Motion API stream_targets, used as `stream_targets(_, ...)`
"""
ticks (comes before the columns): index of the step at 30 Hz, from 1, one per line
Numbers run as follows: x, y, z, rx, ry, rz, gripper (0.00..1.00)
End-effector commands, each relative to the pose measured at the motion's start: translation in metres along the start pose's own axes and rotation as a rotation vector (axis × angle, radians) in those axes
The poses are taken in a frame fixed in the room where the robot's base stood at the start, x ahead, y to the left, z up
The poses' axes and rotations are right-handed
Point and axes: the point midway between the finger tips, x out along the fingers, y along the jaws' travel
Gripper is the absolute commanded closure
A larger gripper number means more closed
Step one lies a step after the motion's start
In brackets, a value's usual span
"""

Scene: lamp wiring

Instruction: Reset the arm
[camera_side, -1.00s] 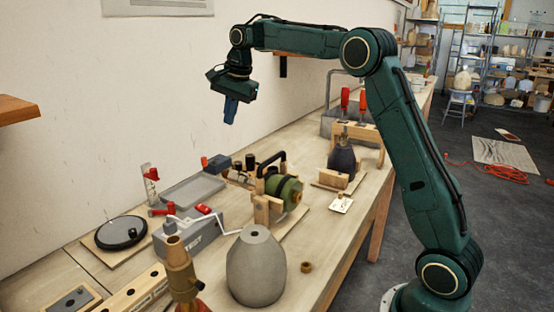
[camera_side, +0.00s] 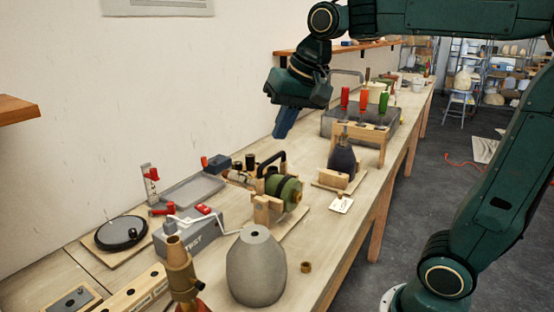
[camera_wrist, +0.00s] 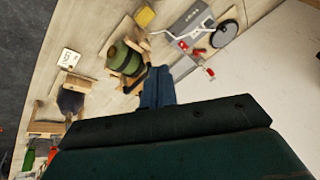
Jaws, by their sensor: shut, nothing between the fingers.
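My gripper (camera_side: 283,124) hangs in the air above the back of the workbench, near the wall, in the side view. Its blue fingers are together with nothing between them and point down. It touches nothing. In the wrist view the shut fingers (camera_wrist: 157,88) show at the middle, above the dark gripper body, with the bench far below.
The bench holds a green coil winder (camera_side: 283,190), a grey vase-shaped lamp base (camera_side: 256,268), a grey test box (camera_side: 190,235), a dark lamp body (camera_side: 342,158), a grey tray (camera_side: 193,190) and a rack with red and green screwdrivers (camera_side: 363,108). A wall shelf (camera_side: 330,47) runs behind the arm.

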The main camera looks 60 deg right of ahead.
Motion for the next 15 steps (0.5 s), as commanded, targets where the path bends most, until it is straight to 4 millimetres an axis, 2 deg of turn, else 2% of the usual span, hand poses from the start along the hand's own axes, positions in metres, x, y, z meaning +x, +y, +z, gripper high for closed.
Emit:
stream_targets(1,-0.003,0.004,0.014,-0.041,0.008,-0.005,1.00)
stream_targets(6,-0.005,0.021,0.055,-0.180,0.027,-0.013,1.00)
stream_targets(15,0.005,0.054,0.123,-0.421,0.063,-0.018,1.00)
